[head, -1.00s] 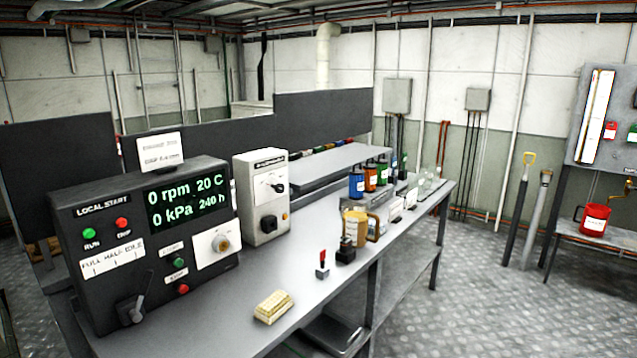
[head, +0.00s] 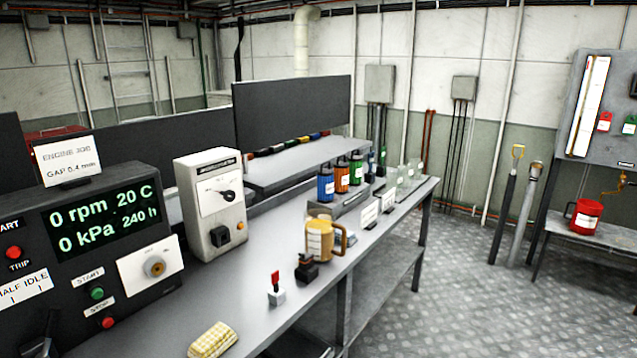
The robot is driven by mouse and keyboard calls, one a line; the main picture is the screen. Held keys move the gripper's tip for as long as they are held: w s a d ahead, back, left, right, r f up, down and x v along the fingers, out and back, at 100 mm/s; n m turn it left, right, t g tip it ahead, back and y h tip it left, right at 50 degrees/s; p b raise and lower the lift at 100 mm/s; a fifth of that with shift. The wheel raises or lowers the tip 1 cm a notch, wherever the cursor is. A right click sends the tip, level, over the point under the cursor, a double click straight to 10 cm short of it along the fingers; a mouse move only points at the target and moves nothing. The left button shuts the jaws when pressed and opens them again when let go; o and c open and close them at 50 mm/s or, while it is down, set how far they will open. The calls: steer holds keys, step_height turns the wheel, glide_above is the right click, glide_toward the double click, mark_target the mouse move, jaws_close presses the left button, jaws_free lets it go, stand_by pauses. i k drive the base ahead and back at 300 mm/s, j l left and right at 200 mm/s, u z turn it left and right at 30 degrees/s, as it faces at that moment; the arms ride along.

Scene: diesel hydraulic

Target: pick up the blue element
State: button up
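The blue element (head: 326,186) is a blue cylinder with a white label and a dark top. It stands upright at the left end of a short row on a grey stand (head: 343,203) at the far part of the bench. An orange element (head: 342,177) and a green element (head: 357,169) stand close beside it on its right. My gripper is not in the head view.
The grey bench (head: 262,256) carries a control panel (head: 95,245), a grey switch box (head: 213,203), a yellow jug (head: 322,240), a small red-handled switch (head: 276,290) and a folded cloth (head: 212,340). Checkered floor (head: 430,270) is open to the right.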

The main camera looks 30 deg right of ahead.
mark_target(325, 177)
steer(key=i+l, duration=0.15)
steer(key=l, duration=0.25)
steer(key=i+l+u, duration=0.1)
steer(key=l, duration=0.3)
steer(key=i+l, duration=0.15)
steer(key=l, duration=0.25)
steer(key=i+l+u, duration=0.1)
steer(key=l, duration=0.3)
steer(key=i+l, duration=0.15)
steer(key=l, duration=0.25)
steer(key=i+l, duration=0.1)
steer(key=l, duration=0.35)
steer(key=i+l, duration=0.15)
steer(key=l, duration=0.3)
steer(key=i+l, duration=0.1)
steer(key=l, duration=0.35)
steer(key=i+l, duration=0.15)
steer(key=l, duration=0.3)
steer(key=i, duration=0.5)
